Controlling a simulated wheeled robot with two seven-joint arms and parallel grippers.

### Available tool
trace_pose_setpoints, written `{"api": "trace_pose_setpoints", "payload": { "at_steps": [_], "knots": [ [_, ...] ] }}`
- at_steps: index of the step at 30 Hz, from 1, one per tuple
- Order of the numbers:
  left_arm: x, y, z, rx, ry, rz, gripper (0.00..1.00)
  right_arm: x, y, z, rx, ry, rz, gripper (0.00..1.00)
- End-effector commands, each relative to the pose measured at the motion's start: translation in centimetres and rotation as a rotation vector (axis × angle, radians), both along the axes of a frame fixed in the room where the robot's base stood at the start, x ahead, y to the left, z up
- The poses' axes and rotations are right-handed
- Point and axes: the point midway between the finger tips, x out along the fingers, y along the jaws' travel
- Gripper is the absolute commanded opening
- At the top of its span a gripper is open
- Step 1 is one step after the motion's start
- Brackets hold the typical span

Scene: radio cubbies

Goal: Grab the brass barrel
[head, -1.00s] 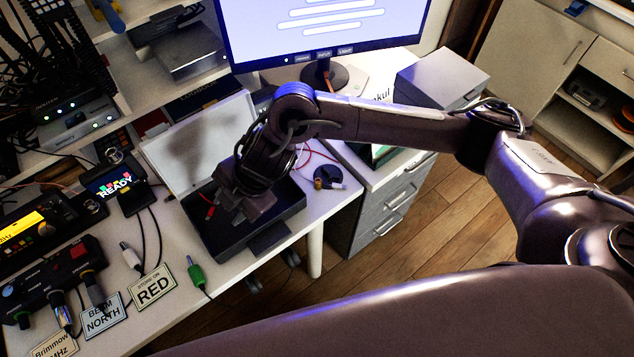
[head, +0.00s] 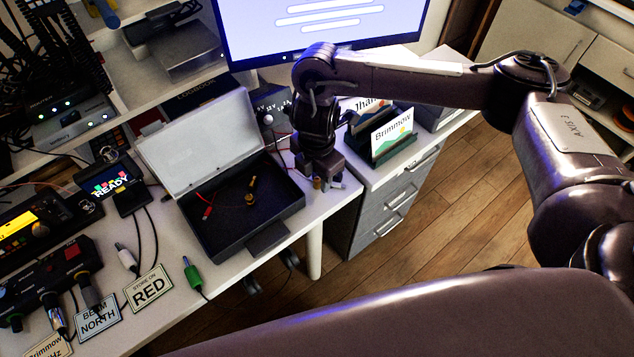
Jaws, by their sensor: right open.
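The brass barrel (head: 317,183) is a small gold-coloured cylinder on the white desk, just right of the open dark case (head: 262,243). My right gripper (head: 325,184) is open and points down right over the barrel, its fingertips close around or beside it. The fingers partly hide the barrel, and I cannot tell whether they touch it. My left gripper is not in view.
The case holds red plugs (head: 208,212) and small brass-and-black parts (head: 250,198). A card holder with a Brimmow card (head: 392,137) stands behind right of my gripper. The desk edge lies close in front. A monitor (head: 320,30) stands at the back.

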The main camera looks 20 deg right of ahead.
Motion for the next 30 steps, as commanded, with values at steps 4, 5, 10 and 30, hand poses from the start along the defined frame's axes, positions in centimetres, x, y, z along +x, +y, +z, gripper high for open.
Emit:
{"api": "trace_pose_setpoints", "payload": {
  "at_steps": [4,5,10,30],
  "knots": [
    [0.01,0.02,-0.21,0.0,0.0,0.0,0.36,0.06,0.04,-1.41,0.0,-0.001,0.0,0.4],
    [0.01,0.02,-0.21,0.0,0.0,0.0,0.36,0.08,0.05,-1.49,0.0,-0.002,0.0,0.4],
    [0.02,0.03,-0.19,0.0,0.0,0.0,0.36,0.1,0.06,-1.51,0.0,-0.003,0.001,0.4],
    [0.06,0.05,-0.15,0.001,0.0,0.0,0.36,0.11,0.06,-1.35,0.0,-0.003,0.001,0.0]
  ]
}}
